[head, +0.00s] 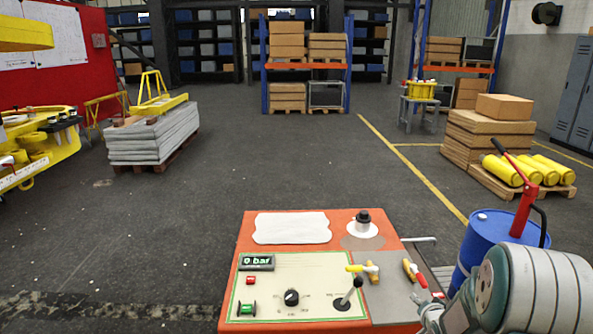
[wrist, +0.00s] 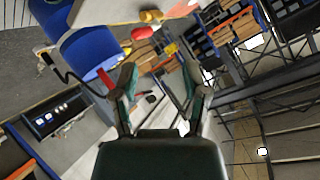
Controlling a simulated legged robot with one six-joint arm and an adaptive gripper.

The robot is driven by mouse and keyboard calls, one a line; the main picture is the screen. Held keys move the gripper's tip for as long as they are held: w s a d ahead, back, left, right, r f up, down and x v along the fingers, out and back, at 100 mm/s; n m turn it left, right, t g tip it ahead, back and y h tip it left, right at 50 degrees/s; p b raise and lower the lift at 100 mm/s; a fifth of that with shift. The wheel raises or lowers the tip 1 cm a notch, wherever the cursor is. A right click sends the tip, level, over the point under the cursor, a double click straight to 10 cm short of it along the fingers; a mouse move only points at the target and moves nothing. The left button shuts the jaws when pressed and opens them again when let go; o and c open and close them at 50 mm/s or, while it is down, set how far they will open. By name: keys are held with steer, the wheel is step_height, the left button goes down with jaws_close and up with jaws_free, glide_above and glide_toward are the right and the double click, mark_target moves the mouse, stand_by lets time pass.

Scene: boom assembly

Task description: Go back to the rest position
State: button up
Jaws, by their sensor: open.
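My arm comes in at the lower right of the head view. My gripper (wrist: 160,88) is seen in the wrist view with its two dark fingers apart and nothing between them. In the head view its end is near the right edge of the orange control console (head: 237,300), partly cut off by the lower frame edge. The right valve, with a red part, is close to my gripper.
A blue barrel (head: 478,245) with a red hand pump (head: 524,205) stands right of the console, close to my arm. Beyond are a pallet with boxes and yellow cylinders (head: 540,170) and a stack of grey slabs (head: 150,140). The middle floor (head: 280,160) is clear.

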steer(key=s+a+r+n+g, duration=0.2)
steer(key=s+a+r, duration=0.25)
steer(key=r, duration=0.35)
steer(key=s+a+r+n+g, duration=0.1)
steer(key=s+a+r+n, duration=0.1)
steer(key=s+a+r, duration=0.35)
steer(key=s+a+r+n+g, duration=0.1)
steer(key=s+a+r+n, duration=0.1)
steer(key=s, duration=0.9)
steer(key=s+a+r+n+g+y, duration=0.1)
steer(key=s+a+r, duration=0.4)
steer(key=s, duration=0.6)
steer(key=shift+s+a+r+n+g, duration=0.15)
steer(key=shift+s+a+n+g, duration=0.15)
steer(key=shift+a+n+g, duration=0.4)
steer(key=shift+d, duration=0.15)
